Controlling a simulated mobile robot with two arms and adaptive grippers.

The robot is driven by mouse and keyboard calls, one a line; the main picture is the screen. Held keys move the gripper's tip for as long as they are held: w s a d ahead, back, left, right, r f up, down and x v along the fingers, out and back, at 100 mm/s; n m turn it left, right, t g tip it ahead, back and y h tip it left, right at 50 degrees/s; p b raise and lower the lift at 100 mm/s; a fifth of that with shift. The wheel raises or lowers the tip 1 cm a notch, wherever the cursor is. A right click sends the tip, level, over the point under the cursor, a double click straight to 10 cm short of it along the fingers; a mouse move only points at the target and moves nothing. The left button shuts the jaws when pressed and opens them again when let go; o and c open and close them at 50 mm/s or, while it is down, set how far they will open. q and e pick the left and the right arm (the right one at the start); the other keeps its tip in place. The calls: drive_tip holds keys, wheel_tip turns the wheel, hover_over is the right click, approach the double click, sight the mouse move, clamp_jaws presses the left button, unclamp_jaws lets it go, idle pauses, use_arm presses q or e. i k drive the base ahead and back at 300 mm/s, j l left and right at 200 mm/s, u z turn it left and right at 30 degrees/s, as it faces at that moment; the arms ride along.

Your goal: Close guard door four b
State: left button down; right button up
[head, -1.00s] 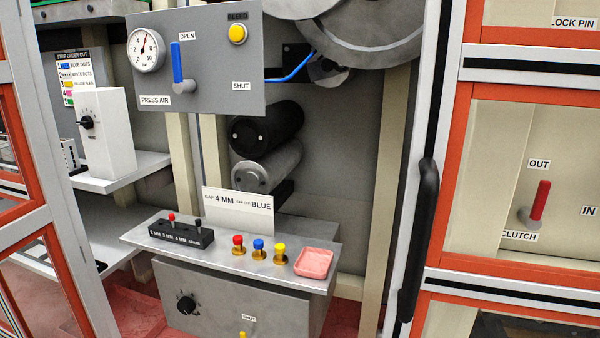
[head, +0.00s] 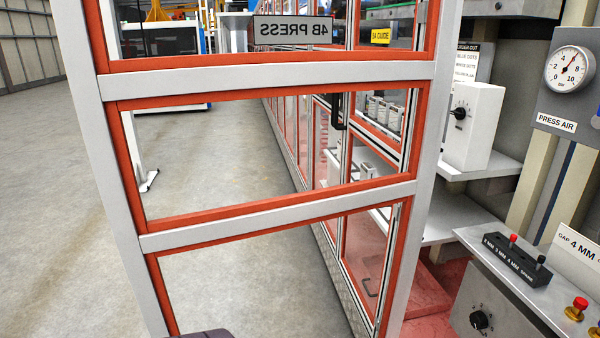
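The guard door (head: 270,83) for 4B stands open in the head view, swung out towards the aisle. It has a grey frame, orange inner edging and clear panes. Its sign (head: 293,31) reads "4B PRESS" mirrored, so I see it from behind. The press opening lies to its right, with the pressure gauge (head: 568,69) inside. The door's own handle cannot be made out.
More guard doors with a black handle (head: 337,111) run away behind the panes. Clear grey floor (head: 60,200) lies left.

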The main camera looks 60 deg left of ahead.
sight(101, 88)
drive_tip(key=k+j+z, duration=0.1)
drive_tip(key=k+j, duration=0.45)
drive_tip(key=k+j+z, duration=0.1)
drive_tip(key=k+j, duration=0.4)
drive_tip(key=k, duration=0.2)
drive_tip(key=k+j, duration=0.15)
drive_tip(key=j, duration=0.2)
drive_tip(key=k+j+z, duration=0.15)
drive_tip(key=j, duration=0.2)
drive_tip(key=k+j, duration=0.15)
drive_tip(key=j, duration=0.2)
drive_tip(key=k+j+z, duration=0.1)
drive_tip(key=j, duration=0.2)
drive_tip(key=j+z, duration=0.15)
drive_tip(key=j, duration=1.4)
